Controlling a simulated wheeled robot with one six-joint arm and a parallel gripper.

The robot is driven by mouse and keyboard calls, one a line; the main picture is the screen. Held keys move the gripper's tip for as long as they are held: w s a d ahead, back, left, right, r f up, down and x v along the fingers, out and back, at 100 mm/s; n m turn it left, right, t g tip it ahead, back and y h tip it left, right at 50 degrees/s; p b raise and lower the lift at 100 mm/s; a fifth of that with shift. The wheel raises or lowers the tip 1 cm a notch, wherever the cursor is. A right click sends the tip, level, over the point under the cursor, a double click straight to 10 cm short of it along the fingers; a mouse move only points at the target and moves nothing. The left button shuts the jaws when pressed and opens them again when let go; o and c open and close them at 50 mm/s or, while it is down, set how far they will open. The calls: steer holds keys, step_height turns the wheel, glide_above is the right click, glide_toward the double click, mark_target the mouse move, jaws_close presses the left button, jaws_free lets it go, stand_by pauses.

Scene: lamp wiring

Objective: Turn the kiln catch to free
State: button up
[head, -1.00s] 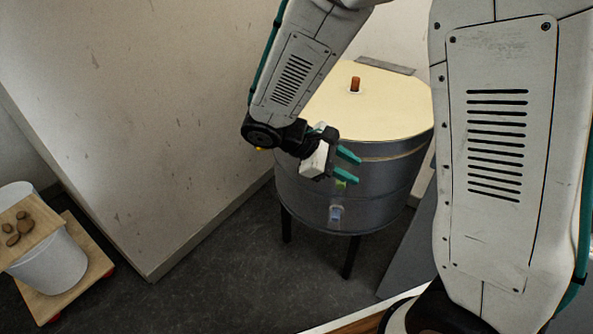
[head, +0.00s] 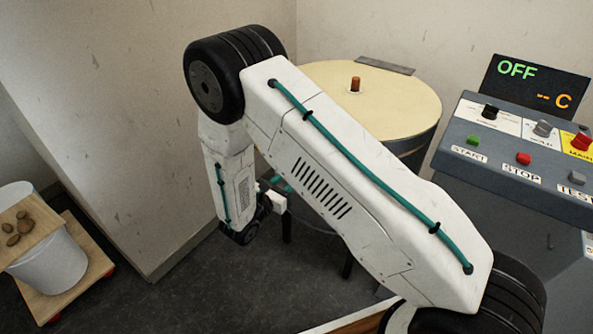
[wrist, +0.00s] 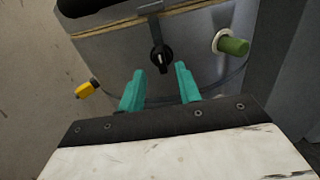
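The kiln (head: 385,100) is a grey metal drum with a cream lid, standing in the corner in the head view. The kiln catch (wrist: 160,58), a black lever with a light mark, shows on the kiln's front in the wrist view, just under the lid seam. My gripper (wrist: 158,82) is open, its two teal fingers spread below the catch and apart from it, with nothing between them. In the head view my arm hides the kiln's front, the catch and most of the gripper.
A green-ended plug (wrist: 233,45) juts from the kiln right of the catch. A yellow piece (wrist: 86,89) hangs at left. A control panel (head: 525,140) reading OFF stands right. A white bucket (head: 50,258) with a board of brown lumps stands far left.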

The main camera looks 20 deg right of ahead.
steer(key=x, duration=0.5)
jaws_close()
